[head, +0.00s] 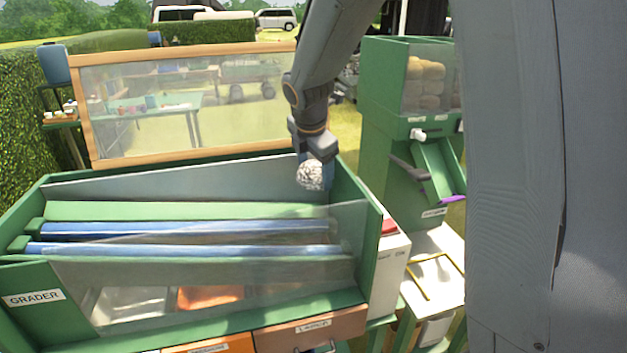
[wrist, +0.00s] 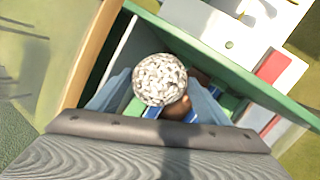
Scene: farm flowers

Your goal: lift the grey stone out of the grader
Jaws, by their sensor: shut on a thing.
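The grey stone (head: 310,177) is round, pale and mottled. My gripper (head: 313,158) is shut on it, pointing down at the right end of the green grader (head: 32,287). The stone hangs near the rim of the grader's back right corner; its exact height over the rollers is hard to tell. In the wrist view the stone (wrist: 160,79) sits between the two bluish fingers, with the grader's green wall (wrist: 225,68) beyond it. A brown rounded thing (wrist: 178,108) shows below, partly hidden by the stone.
Blue rollers (head: 185,249) run along the grader, behind a clear front panel. A wood-framed screen (head: 180,105) stands behind it. To the right are a white box with a red part (head: 389,250) and a green machine (head: 380,130) with a hopper of brown round things.

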